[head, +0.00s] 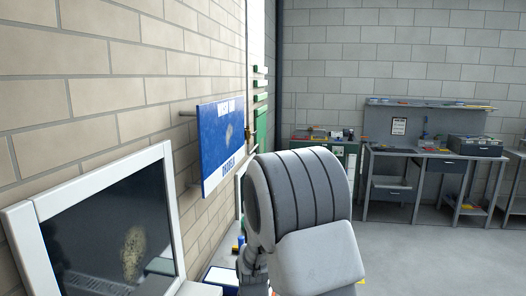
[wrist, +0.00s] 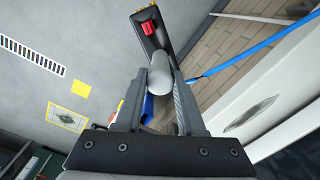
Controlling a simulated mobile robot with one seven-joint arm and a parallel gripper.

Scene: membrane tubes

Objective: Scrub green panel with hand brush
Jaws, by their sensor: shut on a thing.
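My gripper (wrist: 158,78) is shut on a hand brush in the wrist view. The grey round handle (wrist: 160,72) sits between the fingers, and a black part with a red piece (wrist: 150,28) extends beyond it. In the head view my grey arm fills the middle and the gripper and brush are hidden. A narrow strip of a green panel (head: 261,128) shows on the left wall, beyond a blue panel. Most of it is hidden, and any dirt on it cannot be seen. The brush is not seen touching any panel.
A blue lettered panel (head: 221,143) with a pale smudge stands off the brick wall. Nearer is a dark white-framed panel (head: 105,240) with a tan smudge. A workbench (head: 424,152) stands at the back right. The floor (head: 420,255) at right is clear.

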